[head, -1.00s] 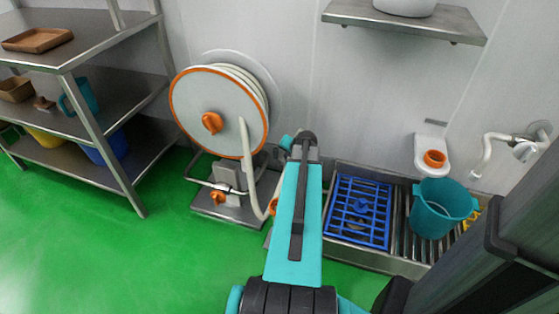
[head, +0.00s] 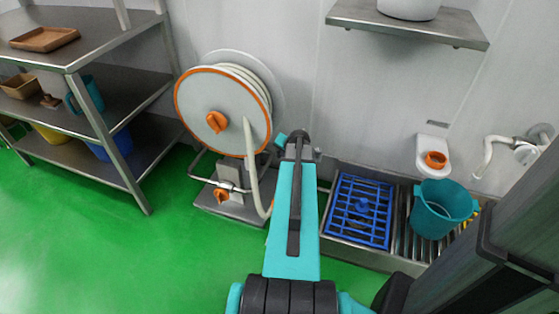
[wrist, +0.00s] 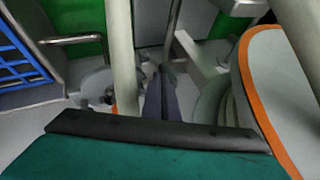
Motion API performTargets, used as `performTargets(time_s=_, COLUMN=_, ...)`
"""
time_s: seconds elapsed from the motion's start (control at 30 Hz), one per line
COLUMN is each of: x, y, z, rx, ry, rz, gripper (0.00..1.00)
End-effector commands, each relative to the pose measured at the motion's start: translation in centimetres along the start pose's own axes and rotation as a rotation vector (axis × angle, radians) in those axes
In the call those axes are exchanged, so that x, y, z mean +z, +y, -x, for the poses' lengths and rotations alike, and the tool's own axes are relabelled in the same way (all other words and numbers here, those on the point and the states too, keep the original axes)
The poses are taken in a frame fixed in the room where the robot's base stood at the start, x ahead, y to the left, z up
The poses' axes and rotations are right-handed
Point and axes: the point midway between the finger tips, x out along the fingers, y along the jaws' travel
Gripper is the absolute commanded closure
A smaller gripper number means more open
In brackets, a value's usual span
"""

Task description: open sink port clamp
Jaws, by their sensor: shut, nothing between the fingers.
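In the wrist view, my gripper (wrist: 162,98) shows as two dark, narrow fingers close together, with nothing seen between them. A pale upright hose (wrist: 121,55) stands just left of the fingers, and it also shows in the head view (head: 251,165). A pale round fitting (wrist: 97,84) with metal parts lies left of the hose; I cannot tell whether it is the sink port clamp or whether it is open. In the head view, my teal arm hides my gripper and the area around the sink port.
The orange-rimmed hose reel (head: 222,110) stands left of my arm, its rim (wrist: 252,85) close on the right in the wrist view. A blue grid (head: 360,211) and teal bucket (head: 437,208) are at the right sink. Green floor (head: 90,240) is free at left.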

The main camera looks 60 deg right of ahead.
Motion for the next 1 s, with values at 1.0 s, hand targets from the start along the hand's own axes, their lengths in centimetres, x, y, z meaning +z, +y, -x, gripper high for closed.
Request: performTargets(time_s=1.0, x=1.7, y=1.6, z=5.2, rx=-0.002, ry=-0.001, rz=0.003, gripper=1.00)
